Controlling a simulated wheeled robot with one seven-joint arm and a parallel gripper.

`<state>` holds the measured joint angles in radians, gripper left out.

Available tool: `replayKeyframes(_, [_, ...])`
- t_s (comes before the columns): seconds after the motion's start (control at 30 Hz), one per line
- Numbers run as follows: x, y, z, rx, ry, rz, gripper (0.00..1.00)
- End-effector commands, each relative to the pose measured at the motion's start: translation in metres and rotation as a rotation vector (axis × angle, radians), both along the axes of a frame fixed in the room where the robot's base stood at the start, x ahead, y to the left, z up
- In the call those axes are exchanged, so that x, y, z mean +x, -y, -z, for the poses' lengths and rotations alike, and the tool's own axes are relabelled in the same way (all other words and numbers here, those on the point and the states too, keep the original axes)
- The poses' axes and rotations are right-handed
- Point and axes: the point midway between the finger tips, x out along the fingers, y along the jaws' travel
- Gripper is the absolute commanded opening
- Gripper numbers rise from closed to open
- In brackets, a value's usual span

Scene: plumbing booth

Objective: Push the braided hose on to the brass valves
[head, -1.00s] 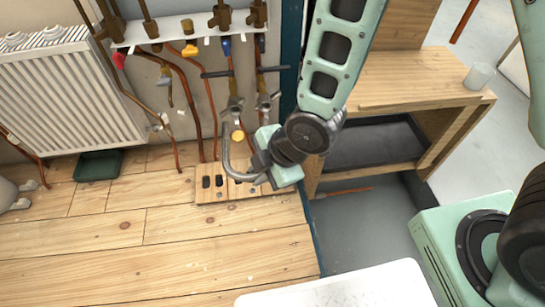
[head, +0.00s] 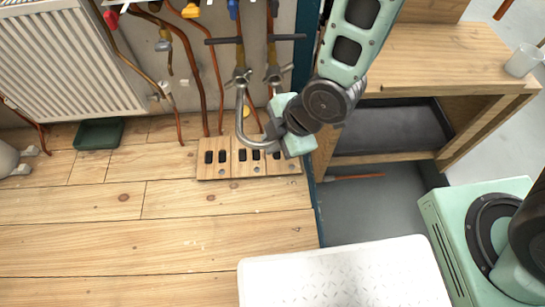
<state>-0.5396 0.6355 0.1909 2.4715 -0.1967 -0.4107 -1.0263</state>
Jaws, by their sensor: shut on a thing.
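The grey braided hose (head: 242,118) is bent into a U in the head view. My gripper (head: 277,127) is shut on its right-hand part. The hose's free left end points up and lies just under the left valve (head: 240,77); I cannot tell whether it is seated on the valve or only lined up with it. The right valve (head: 273,75) is beside it, above my gripper. Both valves hang on the wall pipes and look more grey than brass. The hose's other end is hidden by my gripper.
A wooden block with black slots (head: 206,172) lies on the plank floor below the hose. A radiator (head: 70,65) and a green tray (head: 98,133) are at left. A wooden bench (head: 430,72) stands close on the right. Copper pipes (head: 203,90) run down the wall.

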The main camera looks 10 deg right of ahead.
Motion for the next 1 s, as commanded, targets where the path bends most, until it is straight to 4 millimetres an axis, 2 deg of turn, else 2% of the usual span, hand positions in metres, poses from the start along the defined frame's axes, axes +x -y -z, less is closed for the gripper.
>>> replayKeyframes(0.03, [0.0, 0.0, 0.015, 0.0, 0.0, 0.0, 0.0])
replayKeyframes(0.27, [0.0, 0.0, 0.05, 0.0, 0.001, 0.0, 0.0])
replayKeyframes(0.37, [0.0, 0.0, 0.058, 0.0, 0.001, 0.0, 0.0])
replayKeyframes(0.63, [0.005, 0.0, 0.058, 0.001, 0.0, 0.001, 0.0])
replayKeyframes(1.0, [0.025, 0.001, 0.058, 0.001, 0.0, 0.001, 0.0])
